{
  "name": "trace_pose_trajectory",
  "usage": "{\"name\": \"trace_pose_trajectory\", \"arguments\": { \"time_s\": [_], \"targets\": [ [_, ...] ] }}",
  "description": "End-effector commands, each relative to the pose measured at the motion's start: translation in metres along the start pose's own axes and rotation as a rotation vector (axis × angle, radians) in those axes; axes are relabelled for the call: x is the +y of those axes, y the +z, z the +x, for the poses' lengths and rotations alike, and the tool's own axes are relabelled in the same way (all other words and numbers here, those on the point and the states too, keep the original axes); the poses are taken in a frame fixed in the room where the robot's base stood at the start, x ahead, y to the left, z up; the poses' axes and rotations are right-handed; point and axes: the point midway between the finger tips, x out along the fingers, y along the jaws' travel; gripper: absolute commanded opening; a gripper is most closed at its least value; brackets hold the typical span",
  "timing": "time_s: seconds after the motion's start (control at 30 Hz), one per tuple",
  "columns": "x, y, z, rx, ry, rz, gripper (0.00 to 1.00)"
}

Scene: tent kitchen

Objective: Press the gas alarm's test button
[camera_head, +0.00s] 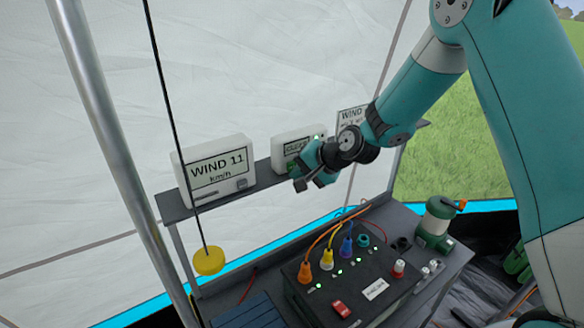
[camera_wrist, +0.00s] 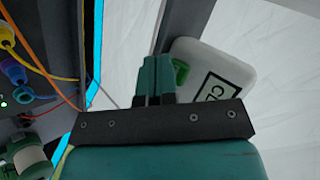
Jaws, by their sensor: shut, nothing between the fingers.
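The gas alarm (camera_head: 288,140) is a white box with a dark-framed display on the shelf, partly hidden behind my gripper (camera_head: 302,181). A small green light shows at its upper right. In the wrist view the alarm (camera_wrist: 237,68) lies to the right of my fingers, with part of its display visible. A green button (camera_wrist: 181,72) shows on its face right beside my fingertips (camera_wrist: 155,58). My gripper is shut and empty, in front of the alarm's lower part. I cannot tell whether the fingers touch the button.
A wind meter (camera_head: 217,170) reading "WIND 11 km/h" stands left on the shelf (camera_head: 262,180). A black box (camera_head: 345,285) with coloured plugs and cables sits below. A yellow disc (camera_head: 209,261) hangs on a cord at front left. A green-and-white lantern (camera_head: 437,222) stands right.

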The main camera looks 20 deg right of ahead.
Motion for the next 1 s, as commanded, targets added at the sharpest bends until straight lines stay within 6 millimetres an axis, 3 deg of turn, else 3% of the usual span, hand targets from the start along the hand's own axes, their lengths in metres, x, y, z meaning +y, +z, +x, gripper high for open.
{"name": "trace_pose_trajectory", "arguments": {
  "time_s": [1.0],
  "targets": [
    [-0.0043,-0.0039,0.0056,-0.001,0.0,0.0,0.0]
  ]
}}
